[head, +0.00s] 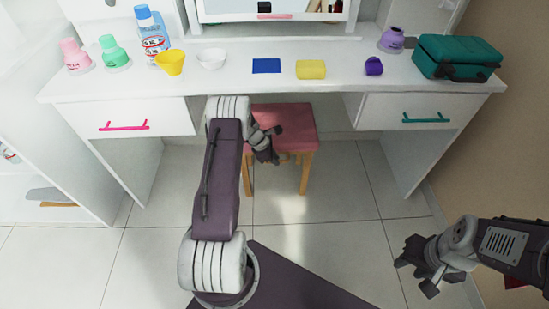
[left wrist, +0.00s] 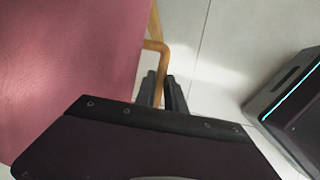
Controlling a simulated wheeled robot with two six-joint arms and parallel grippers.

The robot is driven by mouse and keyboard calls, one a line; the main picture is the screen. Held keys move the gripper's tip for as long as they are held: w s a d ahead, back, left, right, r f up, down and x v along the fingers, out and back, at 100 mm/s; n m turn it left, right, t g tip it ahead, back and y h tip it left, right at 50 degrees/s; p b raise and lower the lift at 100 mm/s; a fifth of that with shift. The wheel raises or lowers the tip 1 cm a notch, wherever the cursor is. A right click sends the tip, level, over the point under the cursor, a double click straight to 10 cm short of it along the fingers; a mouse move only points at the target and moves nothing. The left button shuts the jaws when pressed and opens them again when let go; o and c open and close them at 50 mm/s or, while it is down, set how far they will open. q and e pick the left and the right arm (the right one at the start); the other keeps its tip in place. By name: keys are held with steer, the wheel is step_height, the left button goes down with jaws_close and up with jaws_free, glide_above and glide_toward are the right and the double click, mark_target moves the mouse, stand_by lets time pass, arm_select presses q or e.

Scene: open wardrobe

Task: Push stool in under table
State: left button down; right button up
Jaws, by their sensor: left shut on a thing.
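The stool (head: 293,118) has a pink seat and light wooden legs. It stands at the knee opening of the white table (head: 225,84), the back of its seat close to the table's front edge and its front legs out on the floor. My left gripper (head: 268,146) is at the stool's front left and hides part of it. In the left wrist view its fingers (left wrist: 162,88) are shut on a wooden leg of the stool (left wrist: 80,60), just beside the seat. My right gripper (head: 416,276) is open and empty above the floor at the lower right, apart from the stool.
Drawers with a pink handle (head: 124,126) and a teal handle (head: 426,118) flank the knee opening. Bottles, cups, small blocks and a teal case (head: 456,58) stand on the tabletop. The tiled floor (head: 340,190) right of the stool is clear.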

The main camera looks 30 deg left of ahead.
arm_select(q)
steer(key=c, duration=1.7)
jaws_free()
steer(key=shift+w+a+r, duration=0.1)
steer(key=shift+w+a, duration=0.05)
steer(key=shift+w, duration=0.15)
steer(key=p+v, duration=0.4)
steer(key=v, duration=0.5)
steer(key=shift+s, duration=0.15)
steer(key=s+d+r+m+g+y, duration=0.1)
steer(key=s+d+r+m, duration=0.6)
steer(key=s+d+m, duration=0.3)
steer(key=s+d+r+m+g+y, duration=0.1)
steer(key=s+d+r+m+g, duration=0.1)
steer(key=s+d+r+m, duration=0.75)
step_height(320, 180, up, 28)
steer(key=s+a+m+p, duration=0.1)
steer(key=m+p, duration=0.3)
steer(key=p, duration=2.7)
steer(key=shift+s+a+f+y, duration=0.25)
steer(key=shift+s+a+y, duration=0.05)
steer(key=shift+s, duration=0.5)
